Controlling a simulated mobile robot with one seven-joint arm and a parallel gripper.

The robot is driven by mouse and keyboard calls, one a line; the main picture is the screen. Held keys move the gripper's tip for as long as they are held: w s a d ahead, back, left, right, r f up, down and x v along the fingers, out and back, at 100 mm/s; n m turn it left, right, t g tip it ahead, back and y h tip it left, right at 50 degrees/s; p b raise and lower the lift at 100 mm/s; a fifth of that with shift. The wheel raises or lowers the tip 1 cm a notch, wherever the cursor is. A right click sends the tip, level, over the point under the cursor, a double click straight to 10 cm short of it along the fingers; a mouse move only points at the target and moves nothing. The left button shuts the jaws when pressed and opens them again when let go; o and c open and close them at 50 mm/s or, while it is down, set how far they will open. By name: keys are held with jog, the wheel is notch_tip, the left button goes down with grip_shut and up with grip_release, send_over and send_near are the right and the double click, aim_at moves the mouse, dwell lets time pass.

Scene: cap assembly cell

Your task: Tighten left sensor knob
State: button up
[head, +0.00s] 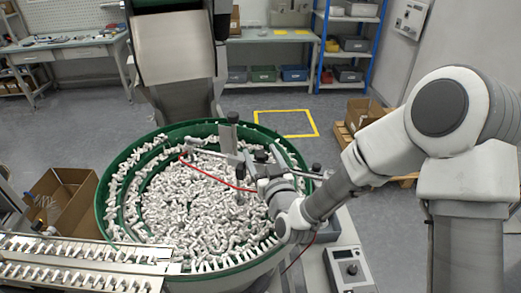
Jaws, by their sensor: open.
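A grey sensor bracket (229,137) with a post and crossbars stands over the green bowl feeder (112,180). Small black knobs sit on it; one dark knob (233,117) tops the post, and another (316,167) is at the right. Which of them is the left sensor knob I cannot tell for sure. My gripper (262,172) reaches in from the right over the bowl's right side, close to the bracket's middle. It is open. Its fingertips are small and overlap the bracket, so contact with a knob cannot be told.
The bowl is full of white caps (190,205). A red cable (225,182) crosses above them. A metal rail track (80,262) leads off at lower left. A control box (349,268) stands at lower right.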

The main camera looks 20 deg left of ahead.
dwell(0.3)
grip_shut()
